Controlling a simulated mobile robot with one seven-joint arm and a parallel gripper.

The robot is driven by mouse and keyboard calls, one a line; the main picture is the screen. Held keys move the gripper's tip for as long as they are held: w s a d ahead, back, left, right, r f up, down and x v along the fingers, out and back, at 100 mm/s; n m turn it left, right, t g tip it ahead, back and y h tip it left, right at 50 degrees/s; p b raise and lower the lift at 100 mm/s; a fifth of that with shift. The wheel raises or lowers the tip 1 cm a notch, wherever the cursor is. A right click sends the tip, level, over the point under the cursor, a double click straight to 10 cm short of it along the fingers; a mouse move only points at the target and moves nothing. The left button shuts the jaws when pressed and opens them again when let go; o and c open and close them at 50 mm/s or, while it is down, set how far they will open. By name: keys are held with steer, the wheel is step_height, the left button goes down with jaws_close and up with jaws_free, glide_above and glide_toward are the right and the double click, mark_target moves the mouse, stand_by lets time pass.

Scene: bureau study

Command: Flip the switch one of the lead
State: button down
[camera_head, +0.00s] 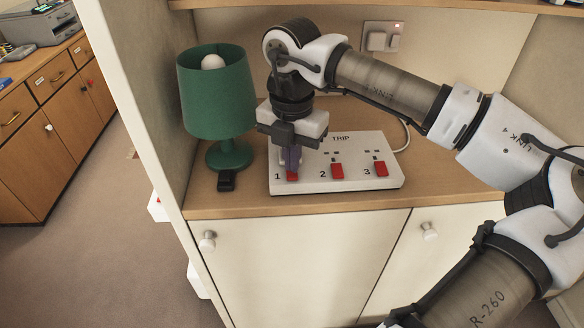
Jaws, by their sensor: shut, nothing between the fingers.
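A white extension lead box (308,183) marked TRIP lies on the wooden counter, with red switches numbered 1, 2 and 3. Switch one (292,175) is at the left end, partly hidden by my gripper. Switch two (337,171) is in the middle and switch three (381,169) at the right. My gripper (291,167) points down, shut and empty, with its fingertips right at switch one. I cannot tell whether they touch it or which way it is set.
A green lamp (217,95) stands just left of the box, with a small black object (227,181) before it. A wall socket (382,38) is behind, and a white cable (402,135) runs at the box's right. The counter's front edge (300,208) is close.

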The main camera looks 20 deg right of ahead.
mark_target(292, 176)
step_height(292, 176, up, 6)
steer(key=p, duration=0.2)
steer(key=shift+f+p, duration=0.2)
steer(key=shift+p, duration=0.1)
stand_by(0.5)
